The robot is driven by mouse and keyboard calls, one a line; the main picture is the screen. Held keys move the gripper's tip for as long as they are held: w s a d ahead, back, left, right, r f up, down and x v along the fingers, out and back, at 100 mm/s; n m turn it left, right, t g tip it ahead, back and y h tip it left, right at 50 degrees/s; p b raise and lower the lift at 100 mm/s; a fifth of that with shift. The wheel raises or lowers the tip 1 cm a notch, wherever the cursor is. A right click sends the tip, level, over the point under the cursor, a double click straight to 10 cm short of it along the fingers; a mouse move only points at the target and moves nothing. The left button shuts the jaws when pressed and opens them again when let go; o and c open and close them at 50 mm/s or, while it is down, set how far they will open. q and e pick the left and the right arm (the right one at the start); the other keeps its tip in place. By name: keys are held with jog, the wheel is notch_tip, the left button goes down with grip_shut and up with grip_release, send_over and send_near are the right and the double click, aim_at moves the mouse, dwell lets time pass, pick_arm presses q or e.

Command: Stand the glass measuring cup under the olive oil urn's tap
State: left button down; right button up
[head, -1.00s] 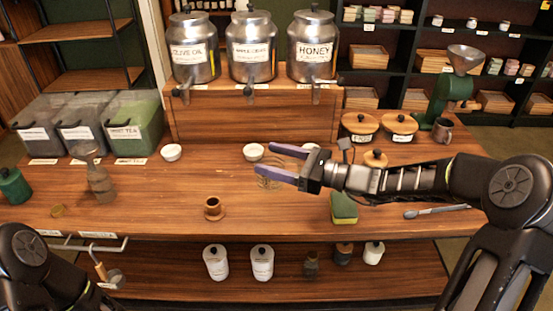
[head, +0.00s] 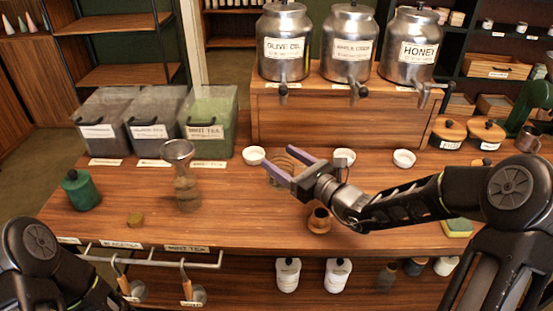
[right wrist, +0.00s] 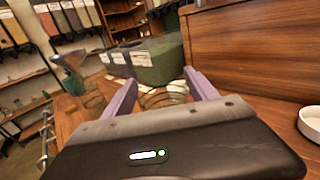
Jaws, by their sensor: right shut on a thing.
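The olive oil urn (head: 285,48) is the left one of three steel urns on a wooden stand. Its tap (head: 283,91) hangs over the stand's front edge. My right gripper (head: 281,161) is shut on the glass measuring cup (head: 284,178), a clear ringed vessel that is hard to make out. The cup is in front of the stand, roughly below the olive oil tap in the picture; I cannot tell if it touches the table. In the right wrist view the cup (right wrist: 164,98) shows between the purple fingers. My left gripper is outside the view.
White bowls (head: 253,155) (head: 344,157) (head: 404,158) stand in front of the stand (head: 320,120). A small brown cup (head: 319,221) is below my right wrist. A glass vessel with a funnel-like top (head: 183,180) and a green canister (head: 80,190) stand at left.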

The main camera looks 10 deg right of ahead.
jog(key=shift+s+d, duration=0.1)
jog(key=shift+d, duration=0.15)
jog(key=shift+a, duration=0.1)
jog(key=shift+w+d+f, duration=0.2)
jog(key=shift+w, duration=0.55)
jog(key=shift+w+d+f+b, duration=0.3)
jog(key=shift+w+d, duration=0.15)
jog(key=shift+w, duration=1.4)
jog(key=shift+w+d+f+b, duration=0.25)
jog(key=shift+w+d, duration=0.25)
jog(key=shift+w, duration=1.4)
jog(key=shift+w+d+f+b, duration=0.25)
jog(key=shift+w+d, duration=0.2)
jog(key=shift+w, duration=1.4)
jog(key=shift+s, duration=0.1)
jog(key=shift+f+b, duration=0.4)
jog(key=shift+b, duration=0.3)
